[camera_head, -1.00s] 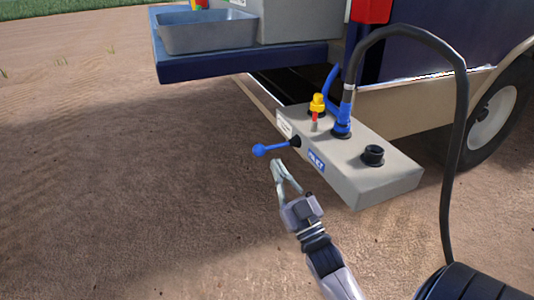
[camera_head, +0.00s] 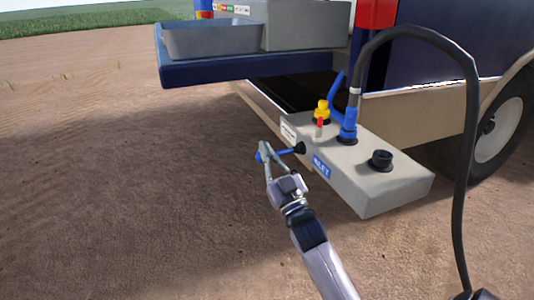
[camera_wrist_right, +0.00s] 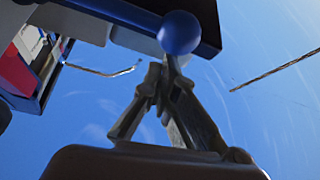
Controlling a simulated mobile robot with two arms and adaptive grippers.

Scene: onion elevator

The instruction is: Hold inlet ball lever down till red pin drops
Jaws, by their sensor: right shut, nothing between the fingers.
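The blue ball lever (camera_head: 285,153) sticks out to the left from the end of the grey inlet box (camera_head: 375,185), sloping slightly down to its ball. My right gripper (camera_head: 265,146) is shut and empty, its fingertips at the ball end, overlapping it in the head view. In the right wrist view the blue ball (camera_wrist_right: 180,33) lies just past the fingertips (camera_wrist_right: 165,75); whether they touch cannot be told. The red pin (camera_head: 320,123) stands up on top of the box beside a yellow cap (camera_head: 321,105).
A blue connector (camera_head: 348,125) with a thick black hose (camera_head: 470,130) rises from the box. A black port (camera_head: 381,158) sits near its right end. A blue ledge (camera_head: 240,65) with a grey tray (camera_head: 215,40) is behind. Bare ground is free at left.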

